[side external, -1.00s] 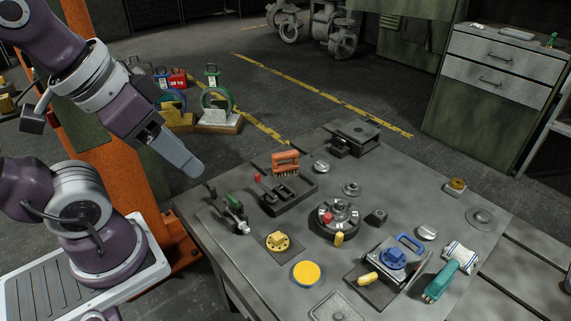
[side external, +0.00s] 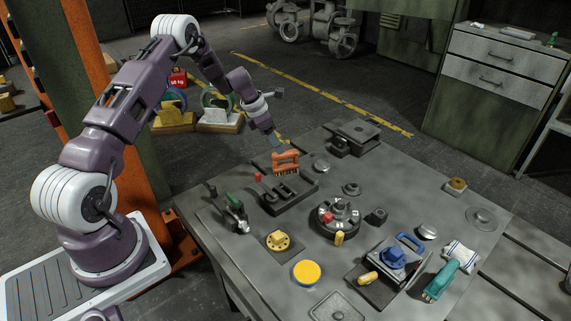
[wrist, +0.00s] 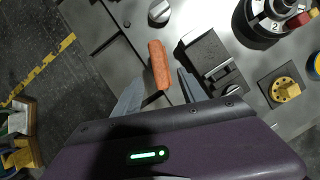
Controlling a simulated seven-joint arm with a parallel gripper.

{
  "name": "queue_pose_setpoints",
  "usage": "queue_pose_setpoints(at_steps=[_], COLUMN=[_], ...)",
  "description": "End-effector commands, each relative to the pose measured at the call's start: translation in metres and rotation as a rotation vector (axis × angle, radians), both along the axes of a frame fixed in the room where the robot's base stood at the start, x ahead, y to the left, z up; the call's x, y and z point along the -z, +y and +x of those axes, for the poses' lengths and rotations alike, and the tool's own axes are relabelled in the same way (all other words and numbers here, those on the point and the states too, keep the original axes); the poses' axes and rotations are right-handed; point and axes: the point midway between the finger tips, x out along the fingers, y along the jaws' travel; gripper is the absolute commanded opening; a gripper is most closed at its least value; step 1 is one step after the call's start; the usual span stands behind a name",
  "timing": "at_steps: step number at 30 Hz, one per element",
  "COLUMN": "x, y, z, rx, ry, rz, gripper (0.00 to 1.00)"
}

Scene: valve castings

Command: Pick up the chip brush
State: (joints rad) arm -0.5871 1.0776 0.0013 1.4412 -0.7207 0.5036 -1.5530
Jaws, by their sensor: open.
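An orange-handled brush (side external: 286,161) with tan bristles along its underside stands at the far left part of the grey bench, behind a dark slotted block. My gripper (side external: 281,149) is right above it, pointing down and tilted. In the wrist view the orange handle (wrist: 158,62) lies between the two spread fingers of my gripper (wrist: 163,82), one on each side. The fingers are open. I cannot tell whether either finger touches the handle. The bristles are hidden in the wrist view.
The dark slotted block (side external: 289,194) sits close in front of the brush, and a metal knob (side external: 321,166) is to its right. The bench's left edge is near.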

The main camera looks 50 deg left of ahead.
Motion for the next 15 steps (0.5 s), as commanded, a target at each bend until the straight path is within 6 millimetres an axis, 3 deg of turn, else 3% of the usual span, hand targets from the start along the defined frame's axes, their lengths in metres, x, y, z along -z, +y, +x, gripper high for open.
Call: queue_pose_setpoints(at_steps=[9, 15], x=[0.046, 0.055], y=[-0.011, -0.013], z=[0.028, 0.033], rx=[0.007, 0.008], ry=[0.002, 0.0], rz=[-0.001, 0.002], gripper=[0.49, 0.49])
